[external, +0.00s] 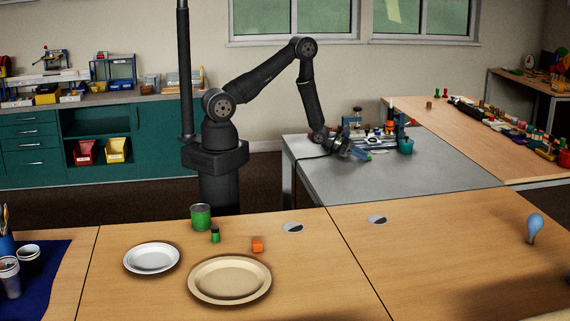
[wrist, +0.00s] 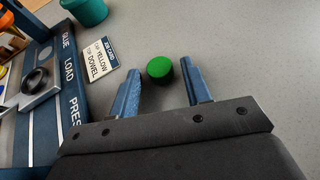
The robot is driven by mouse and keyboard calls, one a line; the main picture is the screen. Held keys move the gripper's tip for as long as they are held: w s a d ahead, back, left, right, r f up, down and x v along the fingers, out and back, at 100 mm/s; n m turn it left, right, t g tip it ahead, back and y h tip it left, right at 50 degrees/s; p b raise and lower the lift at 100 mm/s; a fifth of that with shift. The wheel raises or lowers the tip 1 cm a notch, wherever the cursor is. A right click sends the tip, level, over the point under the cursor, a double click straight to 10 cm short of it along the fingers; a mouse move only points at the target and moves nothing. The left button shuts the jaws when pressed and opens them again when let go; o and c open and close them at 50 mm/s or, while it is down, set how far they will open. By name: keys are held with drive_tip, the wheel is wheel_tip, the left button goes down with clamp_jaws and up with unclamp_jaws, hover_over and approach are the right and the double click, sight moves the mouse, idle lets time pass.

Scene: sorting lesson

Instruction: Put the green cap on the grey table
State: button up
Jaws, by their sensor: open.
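The green cap (wrist: 159,69) shows in the wrist view, on the grey table (wrist: 235,35) between the fingertips of my gripper (wrist: 161,67). The two blue fingers are spread, with visible gaps on both sides of the cap. I cannot tell whether the cap is fully resting on the surface or how high the fingertips are. In the external view the grey table (external: 400,184) stands behind the wooden one, and my gripper (external: 360,153) is low over its left part. The cap is too small there to make out clearly.
A blue press station (wrist: 45,110) stands left of my gripper in the wrist view, with a job card (wrist: 96,61) and a teal cup (wrist: 87,11) near it. Grey surface to the right is clear. Plates (external: 230,298) and a green can (external: 201,217) stand on the front wooden table.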

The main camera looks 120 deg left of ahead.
drive_tip(key=v, duration=1.2)
drive_tip(key=shift+r, duration=0.15)
drive_tip(key=x, duration=1.2)
drive_tip(key=shift+w, duration=0.1)
wheel_tip(320, 180, up, 2)
drive_tip(key=shift+r, duration=0.8)
